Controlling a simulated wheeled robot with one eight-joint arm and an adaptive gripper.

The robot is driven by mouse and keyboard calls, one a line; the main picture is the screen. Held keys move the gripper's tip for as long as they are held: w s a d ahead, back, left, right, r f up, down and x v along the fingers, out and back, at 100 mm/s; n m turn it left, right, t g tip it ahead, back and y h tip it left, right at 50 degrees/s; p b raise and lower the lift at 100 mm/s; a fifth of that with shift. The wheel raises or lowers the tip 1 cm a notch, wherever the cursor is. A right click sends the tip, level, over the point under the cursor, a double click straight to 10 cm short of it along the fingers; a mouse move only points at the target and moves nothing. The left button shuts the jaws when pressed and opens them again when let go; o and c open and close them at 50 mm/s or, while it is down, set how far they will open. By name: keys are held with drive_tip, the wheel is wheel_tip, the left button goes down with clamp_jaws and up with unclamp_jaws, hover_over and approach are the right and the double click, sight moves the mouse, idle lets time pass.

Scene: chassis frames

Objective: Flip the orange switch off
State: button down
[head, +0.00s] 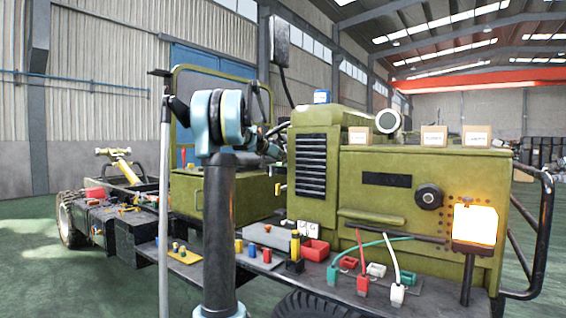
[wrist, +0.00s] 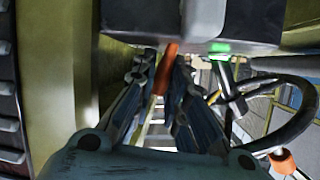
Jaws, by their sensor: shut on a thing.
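The orange switch (wrist: 165,66) shows in the wrist view as a narrow orange lever under a grey box. My gripper (wrist: 165,60) has its two dark fingers on either side of the lever and is shut on it. The lever's lower end runs down between the fingers. A small green light (wrist: 219,47) glows on the underside of the box, right of the lever. In the head view my arm stands in front of the vehicle, and I cannot make out the orange switch or the fingertips there.
An olive vehicle (head: 410,180) fills the middle of the head view, with a lit lamp (head: 475,224) at its front. Coloured plugs and red trays (head: 316,250) lie on its dark side ledge. In the wrist view a black cable (wrist: 300,112) and another orange-ended part (wrist: 282,160) are at right.

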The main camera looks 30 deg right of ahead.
drive_tip(key=n+g, duration=0.1)
drive_tip(key=w+n+h, duration=0.1)
drive_tip(key=shift+a+n+g, duration=0.2)
drive_tip(key=shift+n+g, duration=0.2)
drive_tip(key=shift+w+a+n+g+h, duration=0.15)
drive_tip(key=shift+w+n+g+h, duration=0.25)
drive_tip(key=shift+n, duration=0.4)
drive_tip(key=shift+w+a+n+g+h, duration=0.15)
drive_tip(key=shift+w+n+g+h, duration=0.2)
drive_tip(key=shift+n, duration=0.45)
drive_tip(key=shift+w, duration=0.1)
drive_tip(key=c, duration=1.8)
unclamp_jaws()
drive_tip(key=shift+a, duration=0.1)
drive_tip(key=shift+f, duration=0.1)
